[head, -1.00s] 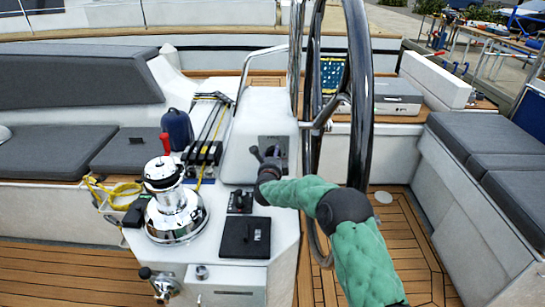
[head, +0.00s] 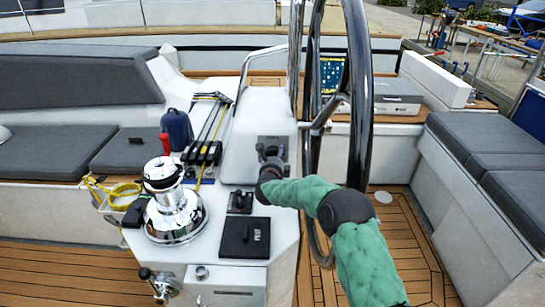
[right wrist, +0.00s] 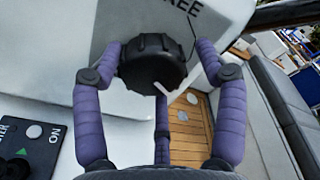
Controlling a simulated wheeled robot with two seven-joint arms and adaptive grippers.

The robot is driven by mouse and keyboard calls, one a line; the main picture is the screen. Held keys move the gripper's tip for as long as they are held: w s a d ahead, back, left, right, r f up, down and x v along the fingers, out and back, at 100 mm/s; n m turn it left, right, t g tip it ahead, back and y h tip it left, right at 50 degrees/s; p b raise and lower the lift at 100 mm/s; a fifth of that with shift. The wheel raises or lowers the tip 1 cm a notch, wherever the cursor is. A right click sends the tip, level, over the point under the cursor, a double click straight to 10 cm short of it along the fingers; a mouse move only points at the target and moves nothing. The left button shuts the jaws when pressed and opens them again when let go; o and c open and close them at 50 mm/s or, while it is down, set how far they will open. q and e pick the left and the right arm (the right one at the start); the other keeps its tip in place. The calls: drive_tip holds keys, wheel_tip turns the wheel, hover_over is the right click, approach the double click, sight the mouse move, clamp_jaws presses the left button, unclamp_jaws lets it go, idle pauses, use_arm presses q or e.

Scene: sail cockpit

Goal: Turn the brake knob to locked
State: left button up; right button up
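The brake knob (right wrist: 152,64) is a black, ribbed round knob on the white pedestal. In the right wrist view the partly hidden letters "REE" show just above it. My right gripper (right wrist: 160,72) has purple fingers spread around the knob, one on each side and one below. The left finger looks close against the rim, and a narrow gap shows by the right finger. In the head view my right gripper (head: 271,153) is at the pedestal's face and hides the knob. My left gripper is not in view.
The large steering wheel (head: 359,100) stands just right of my right gripper. A chrome winch (head: 172,205) and a black panel (head: 244,237) are on the console at left. A grey bench (head: 490,150) is at right, with open wooden floor (head: 395,235) before it.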

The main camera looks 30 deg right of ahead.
drive_tip(key=shift+s+d, duration=0.1)
drive_tip(key=shift+d, duration=0.15)
drive_tip(key=shift+a, duration=0.3)
drive_tip(key=v, duration=1.2)
